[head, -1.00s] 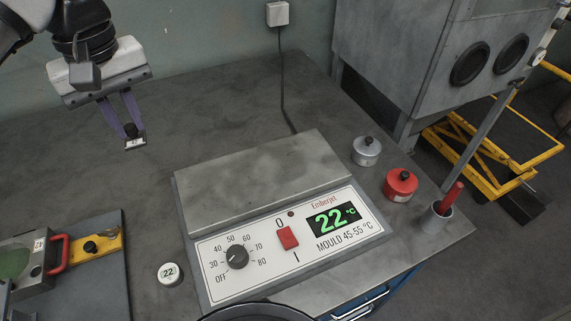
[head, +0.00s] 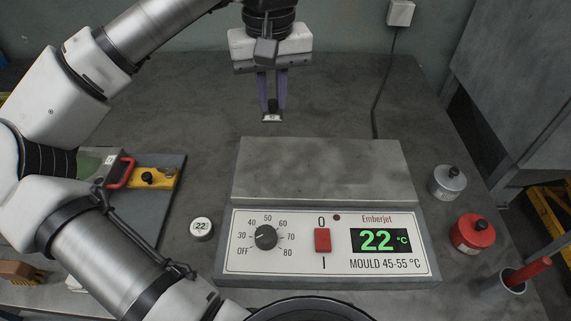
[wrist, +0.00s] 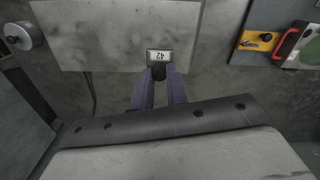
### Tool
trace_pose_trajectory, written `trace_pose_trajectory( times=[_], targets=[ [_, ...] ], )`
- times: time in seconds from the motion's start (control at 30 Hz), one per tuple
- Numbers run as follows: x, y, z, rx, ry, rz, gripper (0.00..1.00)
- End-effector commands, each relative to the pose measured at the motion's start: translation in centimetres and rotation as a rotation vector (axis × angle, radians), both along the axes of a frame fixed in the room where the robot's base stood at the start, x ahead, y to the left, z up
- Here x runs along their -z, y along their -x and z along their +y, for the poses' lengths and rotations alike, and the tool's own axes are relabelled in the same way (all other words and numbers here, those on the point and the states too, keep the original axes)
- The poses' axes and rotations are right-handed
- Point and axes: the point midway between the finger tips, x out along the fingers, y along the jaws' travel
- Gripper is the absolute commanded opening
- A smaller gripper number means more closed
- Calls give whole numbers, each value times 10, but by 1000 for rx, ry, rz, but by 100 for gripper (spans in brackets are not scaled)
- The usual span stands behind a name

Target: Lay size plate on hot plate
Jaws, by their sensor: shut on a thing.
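The size plate (head: 272,118) is a small plate with a black knob. It is marked 42 in the wrist view (wrist: 160,56). My gripper (head: 272,104) is shut on its knob and holds it in the air. In the head view the plate appears just behind the far edge of the hot plate.
A round white piece marked 22 (head: 202,228) lies left of the hot plate. A grey lidded pot (head: 449,184), a red pot (head: 472,234) and a cup with a red-handled tool (head: 510,279) stand right. A yellow piece with a black knob (head: 160,179) lies on the mould board at left.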

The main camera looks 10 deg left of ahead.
Motion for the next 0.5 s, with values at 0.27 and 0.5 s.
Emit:
trace_pose_trajectory(
  times=[0.27,0.5],
  targets=[
    [72,0,0,-1,0,1,0],
    [100,0,0,1,-1,0,0]
  ],
)
